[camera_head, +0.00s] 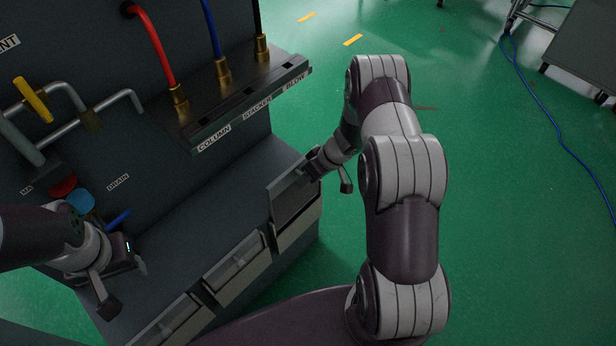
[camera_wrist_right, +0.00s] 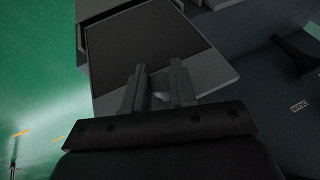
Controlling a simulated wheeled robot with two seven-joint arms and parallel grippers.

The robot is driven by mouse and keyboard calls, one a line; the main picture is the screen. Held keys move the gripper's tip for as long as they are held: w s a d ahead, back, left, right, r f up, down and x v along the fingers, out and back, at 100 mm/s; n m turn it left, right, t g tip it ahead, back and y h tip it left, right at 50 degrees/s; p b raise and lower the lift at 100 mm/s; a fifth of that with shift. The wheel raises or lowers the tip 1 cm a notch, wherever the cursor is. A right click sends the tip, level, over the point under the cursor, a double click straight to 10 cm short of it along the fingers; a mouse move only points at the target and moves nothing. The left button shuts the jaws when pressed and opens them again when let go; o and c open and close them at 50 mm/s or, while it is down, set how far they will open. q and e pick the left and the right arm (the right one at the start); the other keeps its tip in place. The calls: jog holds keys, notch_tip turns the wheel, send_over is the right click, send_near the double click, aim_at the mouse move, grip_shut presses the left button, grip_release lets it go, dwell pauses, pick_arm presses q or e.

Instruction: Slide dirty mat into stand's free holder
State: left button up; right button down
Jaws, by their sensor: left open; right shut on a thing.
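My right gripper (camera_head: 311,171) is shut on the edge of the mat (camera_head: 291,197), a flat grey panel with a darker middle, held tilted. In the right wrist view the mat (camera_wrist_right: 150,42) fills the space past my right gripper's two fingers (camera_wrist_right: 160,88). The mat is over the rightmost holder (camera_head: 298,228) at the end of the stand (camera_head: 185,245); I cannot tell whether its lower edge is inside. Other holders, a middle one (camera_head: 236,268) and a near one (camera_head: 176,322), contain panels. My left gripper (camera_head: 124,284) is open and empty, above the stand's left part.
A dark block with red, blue and black hoses (camera_head: 210,100) on brass fittings stands behind. Bent grey pipes with a yellow handle (camera_head: 34,98) are at the left, near red and blue knobs (camera_head: 80,200). Green floor (camera_head: 490,200) is open to the right.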

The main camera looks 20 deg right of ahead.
aim_at(300, 195)
jog(key=shift+f+b, duration=0.6)
jog(key=shift+f, duration=1.25)
notch_tip(300, 195, down, 11)
jog(key=b, duration=0.6)
jog(key=shift+b, duration=0.3)
jog(key=c, duration=0.8)
grip_release()
